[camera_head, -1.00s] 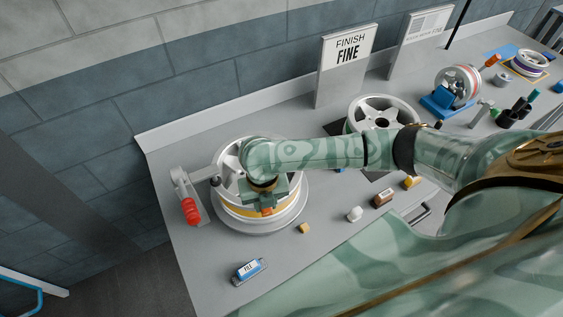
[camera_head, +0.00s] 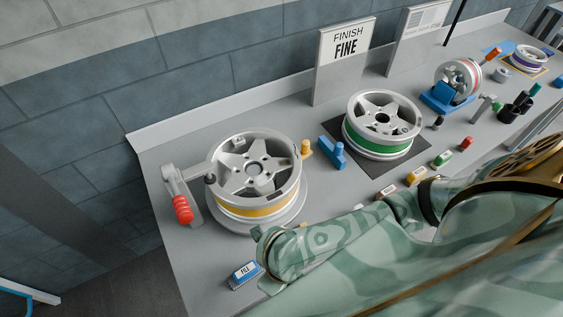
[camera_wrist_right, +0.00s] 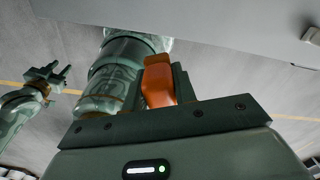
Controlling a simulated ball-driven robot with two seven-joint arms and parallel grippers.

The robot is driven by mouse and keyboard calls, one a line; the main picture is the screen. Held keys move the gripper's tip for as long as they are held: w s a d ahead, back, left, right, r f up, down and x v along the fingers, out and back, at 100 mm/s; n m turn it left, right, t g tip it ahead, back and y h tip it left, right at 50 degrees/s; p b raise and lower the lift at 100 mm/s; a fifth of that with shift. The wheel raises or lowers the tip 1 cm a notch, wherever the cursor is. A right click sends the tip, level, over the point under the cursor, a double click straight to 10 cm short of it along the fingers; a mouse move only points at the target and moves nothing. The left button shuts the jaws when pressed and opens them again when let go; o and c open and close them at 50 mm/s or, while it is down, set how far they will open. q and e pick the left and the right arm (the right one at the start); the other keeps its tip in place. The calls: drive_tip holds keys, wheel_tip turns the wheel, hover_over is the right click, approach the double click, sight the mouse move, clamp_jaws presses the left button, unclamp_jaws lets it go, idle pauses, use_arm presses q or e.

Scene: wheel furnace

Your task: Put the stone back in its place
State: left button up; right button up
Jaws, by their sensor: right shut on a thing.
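My right gripper (camera_wrist_right: 158,70) is shut on an orange-red block (camera_wrist_right: 158,88), which I take to be the stone, in the right wrist view. In the head view my right arm ends low at the front edge of the bench, beside the blue labelled block; the gripper and the held block are hidden there. Several labelled blocks lie in a row along the front: a brown one (camera_head: 387,192), a yellow one (camera_head: 416,175), a green one (camera_head: 441,160) and a red one (camera_head: 465,143). My left gripper (camera_wrist_right: 50,76) shows in the right wrist view, apparently open and empty.
A wheel with a yellow band (camera_head: 262,211) stands on a turntable with a red-handled crank (camera_head: 182,209). A green-banded wheel (camera_head: 360,148) lies on a dark mat. A blue block marked FILE (camera_head: 245,273) lies near the front edge. A FINISH FINE sign (camera_head: 345,55) stands behind.

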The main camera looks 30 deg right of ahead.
drive_tip(key=w+d+f+b, duration=0.1)
drive_tip(key=w+f, duration=0.1)
drive_tip(key=w+d+f+b, duration=0.1)
drive_tip(key=w+d+f, duration=0.1)
drive_tip(key=w+f, duration=0.1)
drive_tip(key=w+d+f+b, duration=0.1)
drive_tip(key=w+f, duration=0.1)
drive_tip(key=shift+w+d+f, duration=0.25)
drive_tip(key=shift+d+f, duration=0.05)
drive_tip(key=f+b, duration=0.2)
drive_tip(key=f, duration=0.1)
drive_tip(key=shift+w+d+f, duration=0.1)
drive_tip(key=shift+w+f, duration=0.1)
drive_tip(key=shift+f, duration=0.05)
drive_tip(key=shift+r, duration=0.1)
drive_tip(key=o, duration=0.9)
drive_tip(key=shift+o, duration=0.2)
